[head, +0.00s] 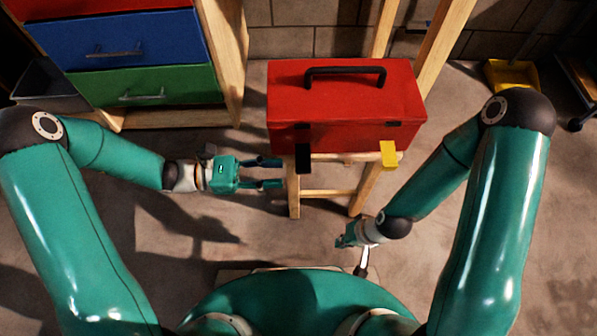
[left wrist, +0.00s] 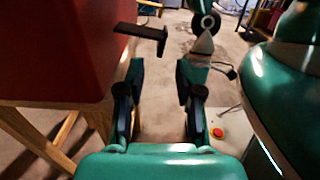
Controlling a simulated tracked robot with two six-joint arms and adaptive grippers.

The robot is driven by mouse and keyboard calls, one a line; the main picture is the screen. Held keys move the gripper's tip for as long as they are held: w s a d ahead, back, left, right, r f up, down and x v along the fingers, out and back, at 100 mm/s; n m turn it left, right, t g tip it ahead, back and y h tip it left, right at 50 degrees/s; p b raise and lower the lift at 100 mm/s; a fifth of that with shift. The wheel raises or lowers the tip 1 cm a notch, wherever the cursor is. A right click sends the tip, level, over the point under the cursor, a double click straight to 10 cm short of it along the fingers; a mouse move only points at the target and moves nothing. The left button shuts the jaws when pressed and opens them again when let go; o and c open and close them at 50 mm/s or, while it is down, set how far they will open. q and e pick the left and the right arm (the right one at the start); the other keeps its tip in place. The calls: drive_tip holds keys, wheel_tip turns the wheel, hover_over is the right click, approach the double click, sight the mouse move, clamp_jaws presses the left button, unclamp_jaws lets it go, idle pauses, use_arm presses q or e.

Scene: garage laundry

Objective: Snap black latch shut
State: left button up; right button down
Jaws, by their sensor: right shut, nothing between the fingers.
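The red toolbox (head: 345,105) stands closed on a wooden stand, with a black handle on its lid. The black latch (head: 303,158) is at the left of its front side. In the left wrist view the black latch (left wrist: 140,31) juts out from the red toolbox (left wrist: 55,50), swung away from its face. My left gripper (head: 279,173) is just left of and below the latch, fingers apart and empty. The left wrist view shows its open fingertips (left wrist: 163,72) below the latch, not touching it visibly. My right gripper (head: 342,239) is shut and empty, low and in front of the stand.
A yellow latch (head: 388,154) sticks out at the right of the toolbox front. The wooden stand (head: 330,193) is beneath the toolbox. A drawer cabinet (head: 135,55) with red, blue and green fronts stands at left. A yellow dustpan-like item (head: 513,75) lies back right. Floor between the arms is mostly clear.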

sight(303, 173)
use_arm(q)
drive_tip(key=d+b, duration=0.1)
drive_tip(key=d, duration=0.6)
drive_tip(key=shift+a, duration=0.1)
